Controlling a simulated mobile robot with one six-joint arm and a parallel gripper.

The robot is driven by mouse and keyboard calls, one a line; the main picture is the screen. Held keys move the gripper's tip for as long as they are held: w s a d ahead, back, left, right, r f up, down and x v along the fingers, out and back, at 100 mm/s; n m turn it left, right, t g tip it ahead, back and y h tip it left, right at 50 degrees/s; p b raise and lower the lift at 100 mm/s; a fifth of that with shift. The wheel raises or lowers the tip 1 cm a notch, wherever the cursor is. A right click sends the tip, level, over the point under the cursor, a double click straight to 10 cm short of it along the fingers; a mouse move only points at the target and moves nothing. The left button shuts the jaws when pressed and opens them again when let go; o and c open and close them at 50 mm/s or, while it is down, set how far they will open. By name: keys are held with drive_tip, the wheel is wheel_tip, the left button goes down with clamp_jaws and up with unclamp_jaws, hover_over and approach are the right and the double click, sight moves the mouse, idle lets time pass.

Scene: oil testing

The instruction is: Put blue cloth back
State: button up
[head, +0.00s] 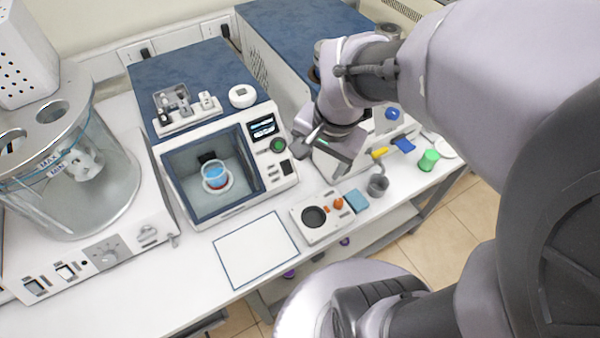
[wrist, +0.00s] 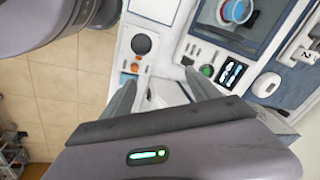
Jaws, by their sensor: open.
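The blue cloth (head: 356,201) is a small light-blue square. It lies flat at the right end of a white holder (head: 299,225) that has a dark round recess and an orange knob (head: 338,204). In the wrist view the cloth (wrist: 126,77) is partly hidden behind one finger. My gripper (head: 325,143) is open and empty, in the air above the bench behind the cloth and apart from it. In the wrist view its fingers (wrist: 161,80) spread over the bench between the holder (wrist: 152,20) and the instrument panel.
A grey cup (head: 377,186) and a green cylinder (head: 428,160) stand right of the cloth. An open-fronted instrument (head: 214,180) holding a beaker (head: 216,177) is left of my gripper. A white framed mat (head: 256,249) lies bare. A glass bath (head: 70,170) stands far left.

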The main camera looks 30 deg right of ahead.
drive_tip(key=s+a+r+n+t+y, duration=0.2)
drive_tip(key=s+a+r+n+t, duration=0.1)
drive_tip(key=s+a+r+n, duration=0.55)
wheel_tip(320, 180, down, 13)
drive_tip(key=w+a+m+b, duration=0.1)
drive_tip(key=m+b, duration=0.1)
drive_tip(key=b, duration=1)
drive_tip(key=shift+w+a, duration=0.15)
drive_tip(key=shift+a, duration=0.25)
drive_tip(key=shift+r, duration=0.1)
